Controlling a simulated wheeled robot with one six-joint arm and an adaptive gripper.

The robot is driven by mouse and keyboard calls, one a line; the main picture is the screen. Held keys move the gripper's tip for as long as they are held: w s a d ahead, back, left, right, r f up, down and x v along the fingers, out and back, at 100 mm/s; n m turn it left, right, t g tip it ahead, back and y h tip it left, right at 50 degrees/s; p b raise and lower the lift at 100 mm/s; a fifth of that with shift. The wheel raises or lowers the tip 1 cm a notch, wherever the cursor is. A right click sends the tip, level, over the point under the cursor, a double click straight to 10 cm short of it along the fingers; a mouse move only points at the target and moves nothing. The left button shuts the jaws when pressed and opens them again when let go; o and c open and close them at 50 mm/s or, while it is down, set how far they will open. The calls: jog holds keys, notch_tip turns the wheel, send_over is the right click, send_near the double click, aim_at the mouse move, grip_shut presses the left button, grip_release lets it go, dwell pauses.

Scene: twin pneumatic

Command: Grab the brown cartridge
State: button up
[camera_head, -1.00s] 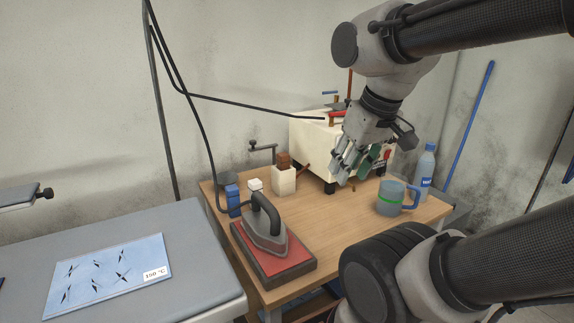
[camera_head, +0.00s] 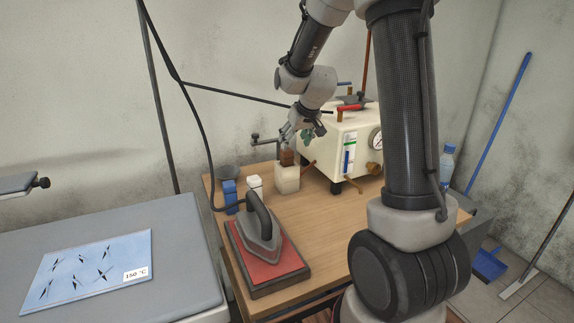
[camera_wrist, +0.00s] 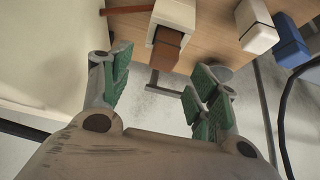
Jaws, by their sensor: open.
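The brown cartridge (camera_head: 287,157) stands upright in the top of a cream holder block (camera_head: 287,180) at the back of the wooden table. In the wrist view the brown cartridge (camera_wrist: 166,48) sticks out of the cream holder (camera_wrist: 175,14), ahead of the fingers and between their lines. My gripper (camera_head: 288,136) is just above the cartridge in the head view. In the wrist view my gripper (camera_wrist: 155,88) is open, with green finger pads apart on either side and nothing between them. No contact with the cartridge shows.
A cream boiler (camera_head: 345,140) with pipes and a gauge stands right of the holder. Blue (camera_head: 230,195) and white (camera_head: 254,186) blocks stand to its left. An iron (camera_head: 262,235) rests on a red pad in front. A black cable hangs at left.

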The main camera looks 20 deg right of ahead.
aim_at(288, 150)
jog(key=x, duration=0.8)
jog(key=shift+w+a+f, duration=0.25)
jog(key=shift+a, duration=0.05)
jog(key=c, duration=1.2)
